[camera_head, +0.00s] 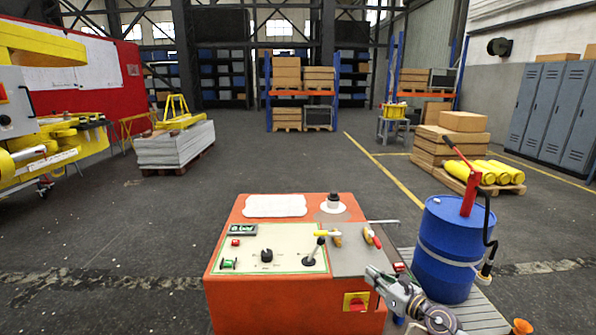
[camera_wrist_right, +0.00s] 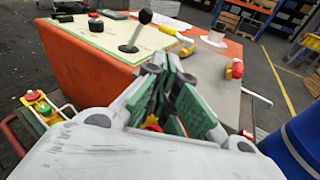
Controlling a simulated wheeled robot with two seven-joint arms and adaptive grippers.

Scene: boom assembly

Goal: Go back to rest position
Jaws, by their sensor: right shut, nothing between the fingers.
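My right gripper (camera_head: 374,273) comes in from the lower right in the head view, at the right front edge of the orange control console (camera_head: 225,300). In the right wrist view the gripper (camera_wrist_right: 168,68) has its green-padded fingers together, with nothing held. It is in front of the console's grey side panel (camera_wrist_right: 215,85), below the black joystick (camera_wrist_right: 138,32). I cannot tell whether it touches the console. My left gripper is not in view.
A blue barrel (camera_head: 445,250) with a red hand pump (camera_head: 470,180) stands close to the right of my right arm. The console carries a joystick (camera_head: 316,250), a black knob (camera_head: 267,255) and a red switch (camera_head: 356,302). Open floor (camera_head: 290,165) lies behind the console.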

